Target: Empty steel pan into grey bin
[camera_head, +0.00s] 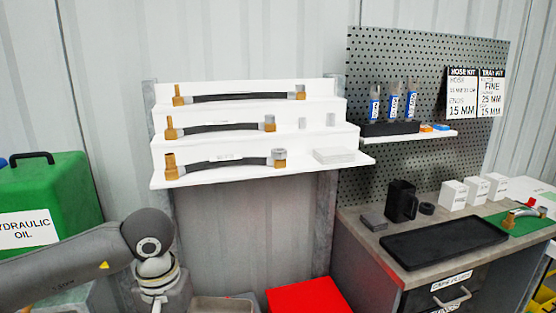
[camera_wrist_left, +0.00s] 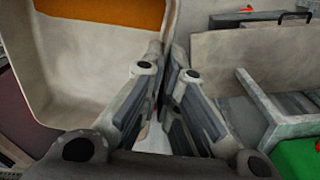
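A pale grey pan (camera_head: 222,304), which I take for the steel pan, shows only partly at the bottom edge of the head view. In the left wrist view its light inside wall (camera_wrist_left: 100,55) fills the upper left, with an orange patch (camera_wrist_left: 110,10) in it. My left gripper (camera_wrist_left: 166,55) is nearly closed, with the pan's rim running between its fingertips. In the head view the left wrist stands left of the pan and the fingers are out of frame. My right gripper is not in view. I cannot identify the grey bin.
A red box (camera_head: 308,296) stands right of the pan. A green hydraulic oil container (camera_head: 45,200) is at the left. White shelves (camera_head: 250,168) with several hoses are behind. A workbench (camera_head: 350,225) with a black tray (camera_head: 443,242) is at the right.

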